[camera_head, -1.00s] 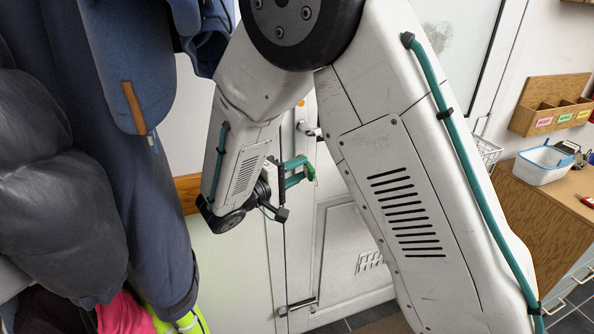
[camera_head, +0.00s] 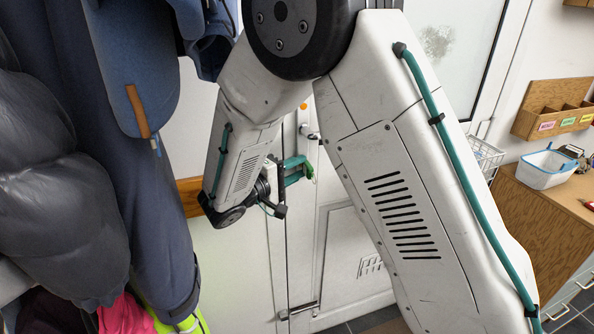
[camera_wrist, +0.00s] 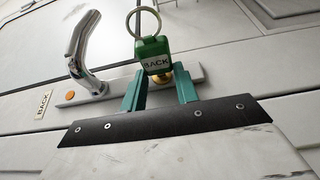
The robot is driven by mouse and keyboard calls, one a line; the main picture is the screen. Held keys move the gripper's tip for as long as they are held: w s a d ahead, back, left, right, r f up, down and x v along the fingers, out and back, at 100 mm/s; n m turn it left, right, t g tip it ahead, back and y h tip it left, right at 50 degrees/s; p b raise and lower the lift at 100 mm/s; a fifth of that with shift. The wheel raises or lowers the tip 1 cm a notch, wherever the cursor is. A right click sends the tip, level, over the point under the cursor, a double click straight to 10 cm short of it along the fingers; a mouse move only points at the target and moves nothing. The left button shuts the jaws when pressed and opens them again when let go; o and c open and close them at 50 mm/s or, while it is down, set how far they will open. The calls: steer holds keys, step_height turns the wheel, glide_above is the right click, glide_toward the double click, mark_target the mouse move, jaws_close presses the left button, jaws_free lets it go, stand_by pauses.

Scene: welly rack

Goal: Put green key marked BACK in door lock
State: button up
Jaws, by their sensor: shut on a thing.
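My gripper (camera_wrist: 160,90) has two teal fingers. It is shut on the green key tag (camera_wrist: 154,56), which reads BACK and carries a metal ring (camera_wrist: 143,22). Brass shows just beyond the fingers, but I cannot tell whether it is the key's shaft or the lock. The fingers are in front of the door's lock plate (camera_wrist: 108,92), near its right end. I cannot see whether the key is in the keyway. In the head view my gripper (camera_head: 302,172) is at the door (camera_head: 335,235), small and partly behind my arm.
Coats (camera_head: 60,180) hang at the left. A labelled wooden rack (camera_head: 553,108) and a white basket (camera_head: 546,168) are at the right.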

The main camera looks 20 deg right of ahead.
steer(key=shift+w, duration=0.1)
steer(key=o, duration=1.1)
